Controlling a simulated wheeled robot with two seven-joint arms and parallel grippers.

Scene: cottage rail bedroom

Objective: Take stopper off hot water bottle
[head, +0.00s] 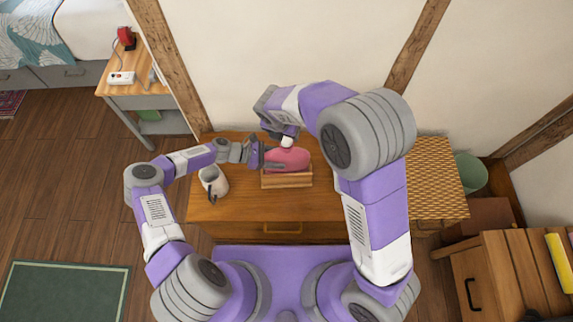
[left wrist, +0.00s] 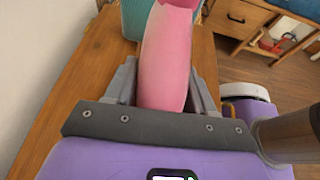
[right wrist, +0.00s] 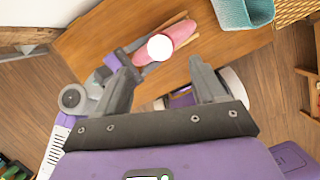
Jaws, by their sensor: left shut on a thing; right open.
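The pink hot water bottle (head: 288,158) lies on a small wooden stand (head: 287,180) on the wooden cabinet top. My left gripper (head: 257,155) is shut on the bottle from the left; its pink body shows between the jaws in the left wrist view (left wrist: 165,62). A round white knob, which looks like the stopper (right wrist: 160,47), shows in front of the bottle in the right wrist view. My right gripper (right wrist: 157,70) is open above it, with the knob between and beyond the fingertips. Whether the knob is seated in the bottle's neck is hidden.
A white mug (head: 213,181) stands on the cabinet left of the bottle, near my left forearm. A teal container (right wrist: 243,12) stands close beyond the bottle; my right arm hides it in the head view. A woven-topped surface (head: 430,178) lies to the right.

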